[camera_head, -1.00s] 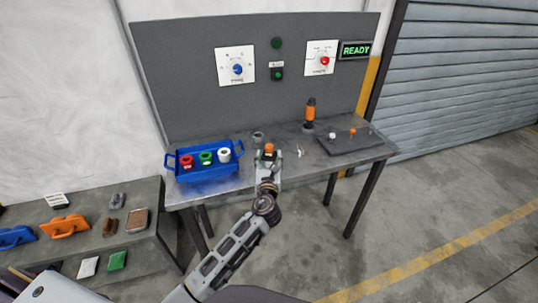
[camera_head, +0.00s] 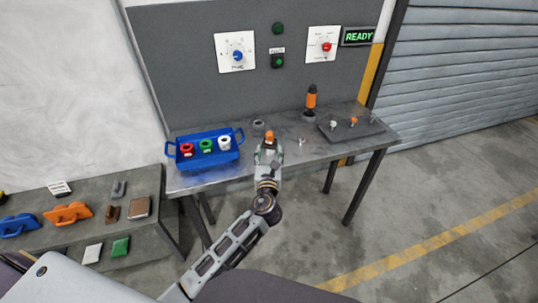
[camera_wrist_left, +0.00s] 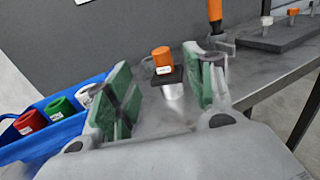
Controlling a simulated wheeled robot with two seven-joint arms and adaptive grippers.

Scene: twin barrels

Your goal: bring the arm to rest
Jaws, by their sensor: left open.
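My left gripper (camera_head: 268,152) is at the front edge of the grey table (camera_head: 290,158). In the left wrist view its green-padded fingers (camera_wrist_left: 160,85) are spread apart with nothing clasped. An orange-topped piece (camera_head: 270,137) stands on the table just beyond the fingertips. In the left wrist view this piece (camera_wrist_left: 162,58) has a dark square collar and a shiny metal lower part, and shows in the gap between the fingers. My right gripper is not in view.
A blue tray (camera_head: 205,163) with red, green and white pieces stands left of the gripper. An upright orange-and-black tool (camera_head: 311,98) and a dark board (camera_head: 355,134) with small parts are to the right. A low side table (camera_head: 150,232) with several items is at left.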

